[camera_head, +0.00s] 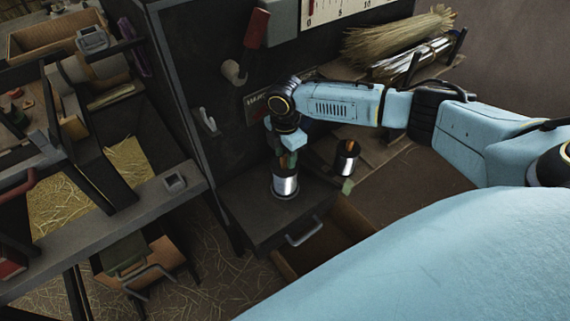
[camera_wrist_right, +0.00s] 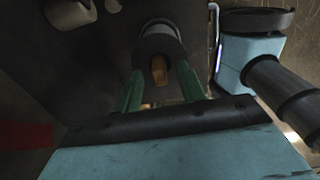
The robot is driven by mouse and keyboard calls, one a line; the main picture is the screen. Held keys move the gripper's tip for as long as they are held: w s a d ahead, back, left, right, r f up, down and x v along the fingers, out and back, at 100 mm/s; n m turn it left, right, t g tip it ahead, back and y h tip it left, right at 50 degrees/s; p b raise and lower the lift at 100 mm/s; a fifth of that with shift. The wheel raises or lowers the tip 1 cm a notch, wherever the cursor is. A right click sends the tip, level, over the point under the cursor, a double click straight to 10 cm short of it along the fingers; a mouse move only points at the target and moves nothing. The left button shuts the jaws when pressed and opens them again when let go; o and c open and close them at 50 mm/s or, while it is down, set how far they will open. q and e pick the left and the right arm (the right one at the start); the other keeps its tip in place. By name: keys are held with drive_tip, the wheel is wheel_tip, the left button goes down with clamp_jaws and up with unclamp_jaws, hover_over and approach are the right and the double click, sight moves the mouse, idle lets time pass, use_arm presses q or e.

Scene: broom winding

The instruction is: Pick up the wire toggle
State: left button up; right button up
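A cylinder with a silver wire-like band (camera_head: 285,186), which I take to be the wire toggle, stands upright on the dark ledge (camera_head: 245,215) below the wall panel. In the right wrist view its dark top with a brown wooden peg (camera_wrist_right: 159,70) shows between my fingers. My right gripper (camera_head: 287,158) points down over it, its green fingers apart at either side of the peg, with visible gaps. The right wrist view shows these open fingers (camera_wrist_right: 160,80). A similar dark cylinder with an orange-brown peg (camera_head: 347,158) stands to the right. My left gripper is out of view.
A red-handled lever (camera_head: 257,28) and a hook (camera_head: 208,121) are on the dark panel. Straw bundles (camera_head: 395,40) lie at the back right. Shelving with trays (camera_head: 100,215) fills the left.

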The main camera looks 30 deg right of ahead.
sight(285, 157)
drive_tip(key=c, duration=0.9)
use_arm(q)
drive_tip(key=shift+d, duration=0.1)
use_arm(e)
drive_tip(key=shift+o, duration=0.2)
drive_tip(key=shift+r, duration=0.1)
